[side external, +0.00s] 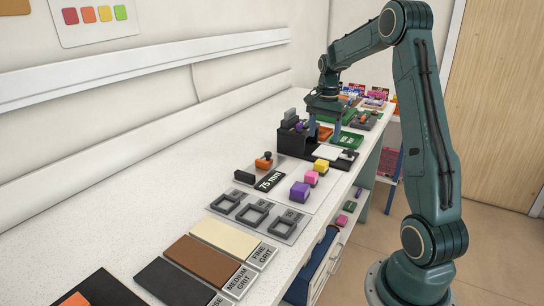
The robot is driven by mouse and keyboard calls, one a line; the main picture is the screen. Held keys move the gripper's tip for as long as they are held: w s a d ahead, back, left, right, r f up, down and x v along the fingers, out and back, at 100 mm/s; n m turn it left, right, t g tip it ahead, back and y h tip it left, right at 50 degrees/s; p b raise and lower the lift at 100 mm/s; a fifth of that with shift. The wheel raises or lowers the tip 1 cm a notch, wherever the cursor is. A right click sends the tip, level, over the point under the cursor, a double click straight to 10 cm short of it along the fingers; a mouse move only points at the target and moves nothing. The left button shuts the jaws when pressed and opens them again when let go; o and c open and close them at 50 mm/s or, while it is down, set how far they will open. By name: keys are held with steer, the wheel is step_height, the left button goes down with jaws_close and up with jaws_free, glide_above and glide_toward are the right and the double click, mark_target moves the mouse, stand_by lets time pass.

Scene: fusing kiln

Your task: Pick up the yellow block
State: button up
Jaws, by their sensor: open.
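The yellow block (321,165) is small and sits on the worktop in the middle of the side external view, on or beside a pale sheet. A pink block (311,178) is just in front of it and a purple block (300,191) is nearer still, in a rough row. My gripper (325,134) points down above the black fixture area, behind the yellow block in the picture. It is open, with its fingers apart, and it is clear of the yellow block. I see nothing held between the fingers.
A black fixture (292,140) stands beside my gripper. An orange block with a dark knob (264,161) and a 75 mm block (270,181) lie left of the yellow block. Grey frames (257,214) and grit boards (202,262) lie nearer. The worktop's left side (150,185) is clear.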

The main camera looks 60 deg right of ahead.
glide_above(322, 162)
steer(key=shift+w+f, duration=0.1)
steer(key=shift+f, duration=2.9)
steer(key=shift+f, duration=2.55)
steer(key=c, duration=1.2)
steer(key=shift+o, duration=0.2)
steer(key=shift+r, duration=0.1)
step_height(322, 162, up, 20)
